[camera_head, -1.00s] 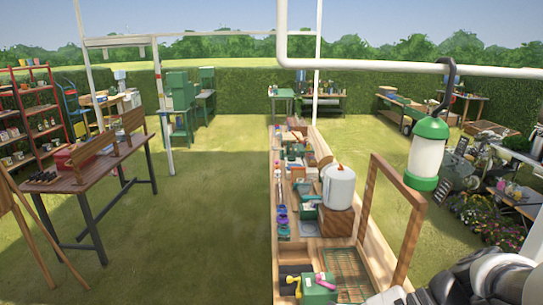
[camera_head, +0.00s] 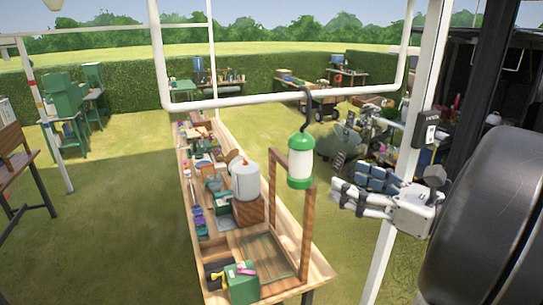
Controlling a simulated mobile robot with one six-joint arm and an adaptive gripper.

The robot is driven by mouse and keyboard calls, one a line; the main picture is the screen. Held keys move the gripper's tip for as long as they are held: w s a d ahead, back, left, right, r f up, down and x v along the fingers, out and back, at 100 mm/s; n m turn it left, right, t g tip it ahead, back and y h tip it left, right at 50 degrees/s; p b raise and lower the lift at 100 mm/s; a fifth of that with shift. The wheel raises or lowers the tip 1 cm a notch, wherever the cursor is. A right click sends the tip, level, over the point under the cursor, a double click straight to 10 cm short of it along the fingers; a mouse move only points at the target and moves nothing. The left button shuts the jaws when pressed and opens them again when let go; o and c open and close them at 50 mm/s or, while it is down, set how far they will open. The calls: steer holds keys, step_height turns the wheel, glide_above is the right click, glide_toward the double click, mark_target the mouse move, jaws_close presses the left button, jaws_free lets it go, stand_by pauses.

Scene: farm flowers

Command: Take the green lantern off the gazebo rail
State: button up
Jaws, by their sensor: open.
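The green lantern (camera_head: 300,166) has a white body with a green cap and base. It hangs upright from the white gazebo rail (camera_head: 270,99) by a dark curved hook (camera_head: 307,105). My gripper (camera_head: 350,193) is open and empty, to the right of the lantern and slightly lower in the picture. Its fingers point left, and a visible gap separates them from the lantern. The depth between them is hard to judge.
A long wooden bench (camera_head: 318,262) with several items runs below the lantern. A wooden frame (camera_head: 307,225) stands on it, close behind or below the lantern in the picture. A white post (camera_head: 380,262) stands beside my gripper. Grass (camera_head: 110,220) lies open at left.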

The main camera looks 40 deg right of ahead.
mark_target(310, 166)
steer(key=w, duration=0.2)
steer(key=w+a, duration=0.1)
steer(key=w, duration=0.5)
steer(key=shift+w+a, duration=0.15)
steer(key=w, duration=0.2)
steer(key=w+a+p, duration=0.1)
steer(key=w, duration=0.2)
steer(key=shift+a, duration=0.15)
steer(key=shift+c, duration=0.5)
steer(key=c, duration=1.3)
